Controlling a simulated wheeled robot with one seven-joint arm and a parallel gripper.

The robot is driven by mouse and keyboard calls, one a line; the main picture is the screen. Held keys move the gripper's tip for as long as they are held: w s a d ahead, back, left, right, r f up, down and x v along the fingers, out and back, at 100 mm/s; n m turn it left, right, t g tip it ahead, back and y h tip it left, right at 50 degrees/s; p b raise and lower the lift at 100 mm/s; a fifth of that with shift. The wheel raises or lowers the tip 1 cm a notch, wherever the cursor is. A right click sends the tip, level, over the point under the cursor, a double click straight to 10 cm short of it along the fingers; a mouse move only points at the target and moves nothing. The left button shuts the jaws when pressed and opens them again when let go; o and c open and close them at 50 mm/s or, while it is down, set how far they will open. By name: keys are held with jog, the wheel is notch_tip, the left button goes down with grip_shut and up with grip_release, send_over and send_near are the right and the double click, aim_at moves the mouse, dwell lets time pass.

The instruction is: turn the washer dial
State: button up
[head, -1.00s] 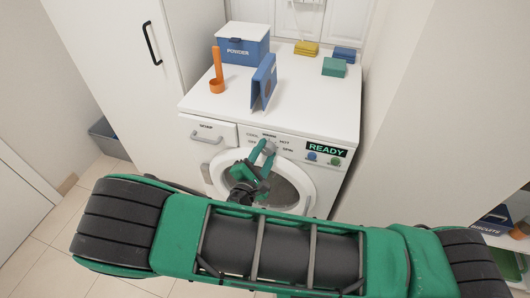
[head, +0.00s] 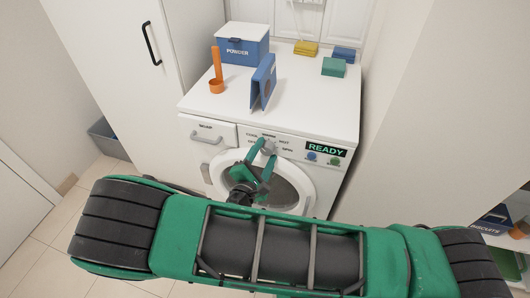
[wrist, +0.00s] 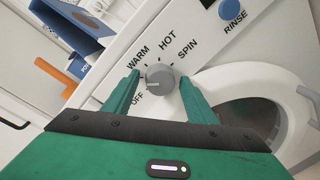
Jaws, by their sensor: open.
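The washer (head: 300,185) stands against the back wall, and its panel display reads READY. The grey round dial (wrist: 159,77) sits on the front panel, with the labels OFF, WARM, HOT and SPIN around it in the wrist view. My gripper (wrist: 160,84) is open, with one green finger on each side of the dial. Whether either finger touches the dial I cannot tell. In the head view my gripper (head: 264,153) reaches up to the dial (head: 269,146) from below. The exact pointer direction is unclear.
A blue RINSE button (wrist: 232,9) lies above right of the dial. The round door (head: 285,188) is shut below it.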

jog(key=v, duration=1)
jog(key=shift+s, duration=0.2)
